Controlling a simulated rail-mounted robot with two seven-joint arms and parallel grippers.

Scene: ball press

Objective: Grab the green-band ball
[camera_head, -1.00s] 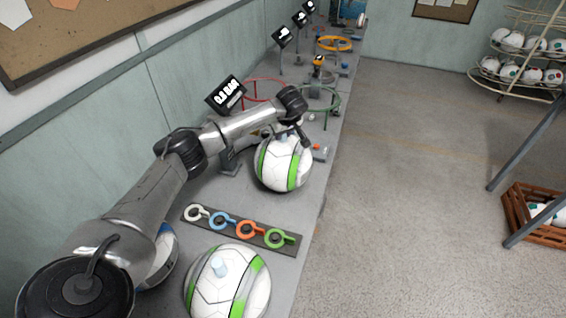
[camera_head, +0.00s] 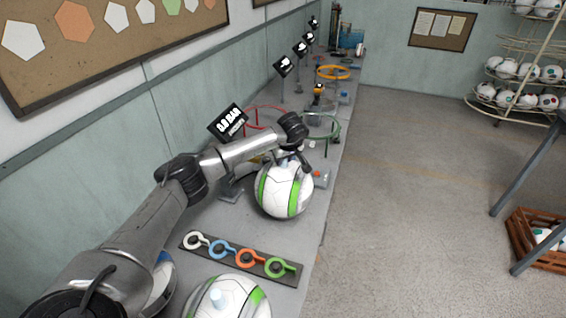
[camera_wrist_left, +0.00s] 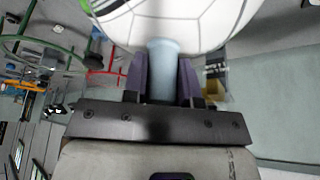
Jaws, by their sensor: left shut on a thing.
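A white ball with green bands (camera_head: 284,190) is on the long bench, beyond the strip of coloured rings. My left gripper (camera_head: 296,160) reaches over it from above. In the left wrist view, my left gripper (camera_wrist_left: 162,78) is shut, its two purple fingers on either side of a pale blue stem (camera_wrist_left: 163,68) that sticks out of the white ball (camera_wrist_left: 165,22). Whether the ball touches the bench is hard to tell. A second green-band ball (camera_head: 232,300) with a pale blue stem sits nearer, cut by the bottom edge. My right gripper is not in view.
A dark strip (camera_head: 215,252) with white, blue, orange and green rings lies between the balls. A blue-marked ball (camera_head: 160,282) is partly behind my left arm. A gauge display (camera_head: 228,122), red hoop (camera_head: 265,108) and green hoop (camera_head: 325,122) stand beyond. Open floor (camera_head: 410,200) lies right.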

